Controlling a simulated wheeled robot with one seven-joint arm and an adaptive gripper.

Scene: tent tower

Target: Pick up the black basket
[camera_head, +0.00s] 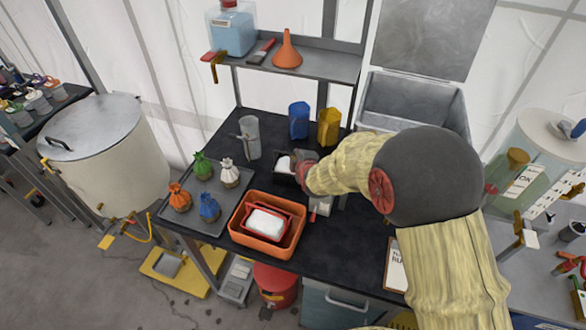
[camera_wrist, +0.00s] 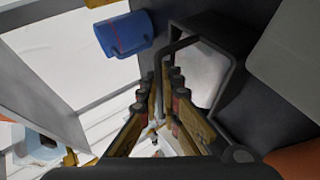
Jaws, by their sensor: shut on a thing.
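The black basket (camera_head: 282,178) is on or just above the dark table, right of the grey cup, with white contents showing inside. In the wrist view the black basket (camera_wrist: 238,82) fills the upper right, its pale contents facing the camera. My gripper (camera_head: 300,163) is at the basket's right side in the head view and hides part of it. In the wrist view my gripper (camera_wrist: 168,85) has its fingers closed at the basket's dark edge or handle; I cannot tell which. Whether the basket touches the table is unclear.
An orange tray (camera_head: 240,231) holding a red-rimmed basket is in front. A grey tray (camera_head: 165,213) with several tied pouches is at left. A grey cup (camera_head: 250,137), blue cup (camera_head: 299,121) and yellow cup (camera_head: 329,126) stand close behind. A grey bin (camera_head: 410,100) is at back right.

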